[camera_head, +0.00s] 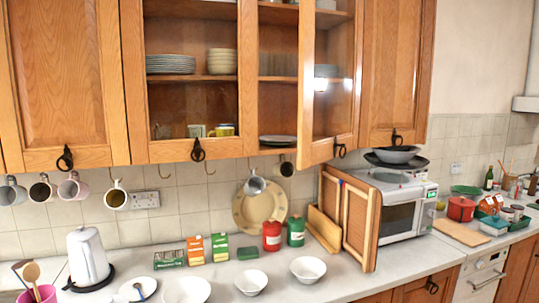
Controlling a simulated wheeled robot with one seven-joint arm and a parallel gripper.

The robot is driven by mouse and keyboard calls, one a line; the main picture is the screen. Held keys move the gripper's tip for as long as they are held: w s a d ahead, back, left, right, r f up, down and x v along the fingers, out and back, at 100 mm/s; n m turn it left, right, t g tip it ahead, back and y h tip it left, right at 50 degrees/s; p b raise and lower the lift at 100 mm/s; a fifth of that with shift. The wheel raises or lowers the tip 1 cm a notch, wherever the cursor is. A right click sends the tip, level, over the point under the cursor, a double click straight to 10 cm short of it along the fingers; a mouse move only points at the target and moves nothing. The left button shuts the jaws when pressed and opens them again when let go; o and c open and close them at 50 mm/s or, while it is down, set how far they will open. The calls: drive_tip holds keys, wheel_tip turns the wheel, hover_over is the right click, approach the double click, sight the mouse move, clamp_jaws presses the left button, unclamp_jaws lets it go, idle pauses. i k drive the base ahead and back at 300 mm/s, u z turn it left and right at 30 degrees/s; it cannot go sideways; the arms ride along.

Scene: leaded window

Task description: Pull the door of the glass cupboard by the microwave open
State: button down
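The glass cupboard by the microwave has a wooden door with a leaded or clear glass pane (311,120). The door stands partly open, its left edge swung out from the cabinet and its right side against the cabinet. Through the gap the cupboard's shelf (276,78) shows, with dishes (277,140) below. The microwave (398,210) stands on the counter below and to the right. My gripper is not in view.
A neighbouring glass cupboard (246,80) with plates is closed, as is the solid door (396,70) at right. Mugs hang from hooks below the cupboards. The counter (330,283) holds a kettle (88,257), bowls, tins, boxes and wooden boards (360,225).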

sight(309, 153)
drive_tip(key=u, duration=0.75)
drive_tip(key=i, duration=0.85)
drive_tip(key=u, duration=0.6)
